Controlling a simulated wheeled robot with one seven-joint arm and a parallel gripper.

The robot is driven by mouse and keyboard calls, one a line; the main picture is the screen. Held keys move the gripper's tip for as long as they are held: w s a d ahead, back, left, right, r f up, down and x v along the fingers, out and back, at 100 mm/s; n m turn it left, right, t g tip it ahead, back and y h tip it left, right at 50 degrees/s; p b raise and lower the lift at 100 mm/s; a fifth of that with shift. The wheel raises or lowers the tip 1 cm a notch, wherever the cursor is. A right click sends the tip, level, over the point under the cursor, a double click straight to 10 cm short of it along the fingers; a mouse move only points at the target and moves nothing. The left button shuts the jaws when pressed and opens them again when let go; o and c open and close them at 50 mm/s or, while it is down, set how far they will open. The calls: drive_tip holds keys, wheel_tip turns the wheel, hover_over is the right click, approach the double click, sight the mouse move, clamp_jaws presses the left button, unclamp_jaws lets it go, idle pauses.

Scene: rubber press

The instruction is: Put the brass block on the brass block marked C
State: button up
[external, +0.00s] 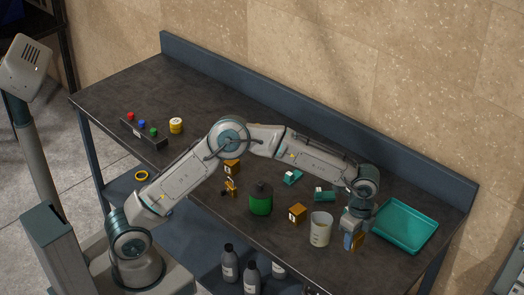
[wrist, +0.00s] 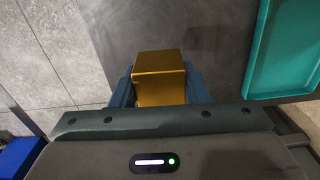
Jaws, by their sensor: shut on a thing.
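My gripper (external: 353,240) is shut on a brass block (external: 359,242) near the front right of the dark bench. In the wrist view the brass block (wrist: 160,64) sits between the two blue fingers of my gripper (wrist: 160,90). One other brass block (external: 297,214) with a pale label stands on the bench, left of the beaker. Another labelled brass block (external: 232,166) stands farther left, under my arm. The letters on the labels are too small to read, so I cannot tell which is C.
A beaker (external: 321,229) stands just left of my gripper, with a green container (external: 261,199) farther left. A teal tray (external: 408,227) lies at right. Small teal parts (external: 292,177) and a button box (external: 143,133) are also on the bench.

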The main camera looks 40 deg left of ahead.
drive_tip(key=shift+w+r, duration=0.1)
drive_tip(key=shift+r, duration=0.3)
drive_tip(key=w+a+r+n+b, duration=0.1)
drive_tip(key=w+a+n, duration=0.15)
drive_tip(key=a, duration=0.55)
drive_tip(key=w+a+r+n+b, duration=0.15)
drive_tip(key=a+n, duration=0.25)
drive_tip(key=a, duration=0.4)
drive_tip(key=w+a+r+n+b, duration=0.1)
drive_tip(key=w+a+n, duration=0.2)
drive_tip(key=a, duration=0.5)
drive_tip(key=s+a+r+n+b, duration=0.15)
drive_tip(key=a+n, duration=0.25)
drive_tip(key=a, duration=0.6)
drive_tip(key=s+a+r+n+b, duration=0.1)
drive_tip(key=s+a+n, duration=0.3)
drive_tip(key=a, duration=0.6)
drive_tip(key=n+p, duration=0.1)
drive_tip(key=p, duration=0.1)
approach(232, 166)
drive_tip(key=shift+w+a+f, duration=0.75)
drive_tip(key=shift+w+a, duration=0.15)
drive_tip(key=shift+a+f, duration=0.25)
drive_tip(key=shift+f, duration=1.95)
